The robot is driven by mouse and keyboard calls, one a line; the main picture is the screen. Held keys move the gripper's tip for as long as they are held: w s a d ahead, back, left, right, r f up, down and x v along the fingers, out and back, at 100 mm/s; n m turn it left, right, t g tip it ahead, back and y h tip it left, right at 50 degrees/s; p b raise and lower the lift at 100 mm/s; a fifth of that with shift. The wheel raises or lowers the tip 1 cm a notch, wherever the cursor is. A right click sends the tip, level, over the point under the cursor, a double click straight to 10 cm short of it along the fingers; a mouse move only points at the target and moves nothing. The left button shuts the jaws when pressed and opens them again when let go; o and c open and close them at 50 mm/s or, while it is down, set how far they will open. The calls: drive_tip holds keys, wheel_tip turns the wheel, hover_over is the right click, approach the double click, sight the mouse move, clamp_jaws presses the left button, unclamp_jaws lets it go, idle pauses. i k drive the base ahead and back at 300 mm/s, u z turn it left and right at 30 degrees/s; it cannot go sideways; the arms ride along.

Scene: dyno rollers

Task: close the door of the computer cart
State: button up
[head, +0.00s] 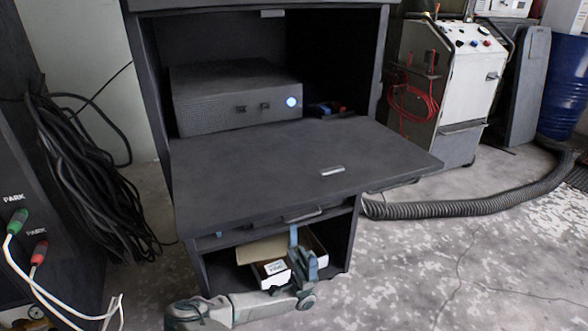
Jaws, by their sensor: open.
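The computer cart (145,90) is a dark grey cabinet in the middle of the head view. Its door (290,165) is a flap folded down, sticking out toward me roughly level, with a small metal piece (332,171) near its right front part. The upper compartment stands open. My gripper (297,248) is low in front of the cart, below the door's front edge, and points upward. It is open and appears empty. Whether a finger touches the door's underside or front edge, I cannot tell.
A grey computer box (235,98) with a lit blue button sits inside the cart. A handle (301,214) and a lower shelf with an open carton (268,250) are under the door. Black cables (85,170) hang left. A white machine (465,85) and a hose (480,207) are right.

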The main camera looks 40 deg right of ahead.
sight(219, 186)
drive_tip(key=k, duration=1)
